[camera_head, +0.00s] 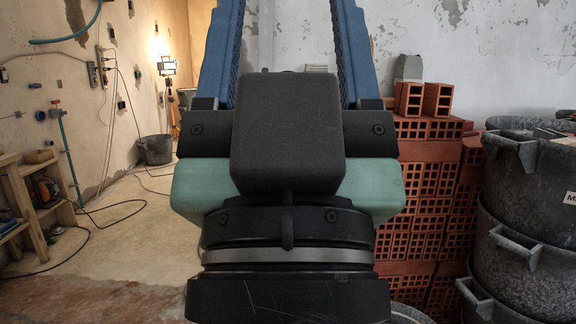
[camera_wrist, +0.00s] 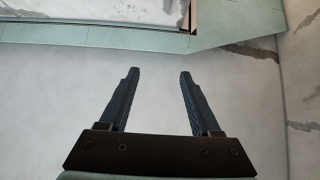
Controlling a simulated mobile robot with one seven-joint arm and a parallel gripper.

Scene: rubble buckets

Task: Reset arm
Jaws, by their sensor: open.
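My gripper (camera_wrist: 157,80) shows in the wrist view with its two dark blue fingers apart and nothing between them. Behind the fingers there is a pale, stained wall and a greenish beam. In the head view my gripper (camera_head: 288,35) is raised close in front of the camera, its blue fingers pointing up. The fingertips run out of the top of that view. The black wrist housing and the green gripper body fill the middle of the picture and hide what lies behind them.
Stacked grey rubble buckets (camera_head: 534,175) stand close at the right. Red hollow bricks (camera_head: 430,187) are piled beside them. A wooden shelf (camera_head: 30,190) stands at the left. A dark bucket (camera_head: 156,149) and a lit work lamp (camera_head: 167,66) are farther back. The left floor is mostly clear, with cables (camera_head: 85,232).

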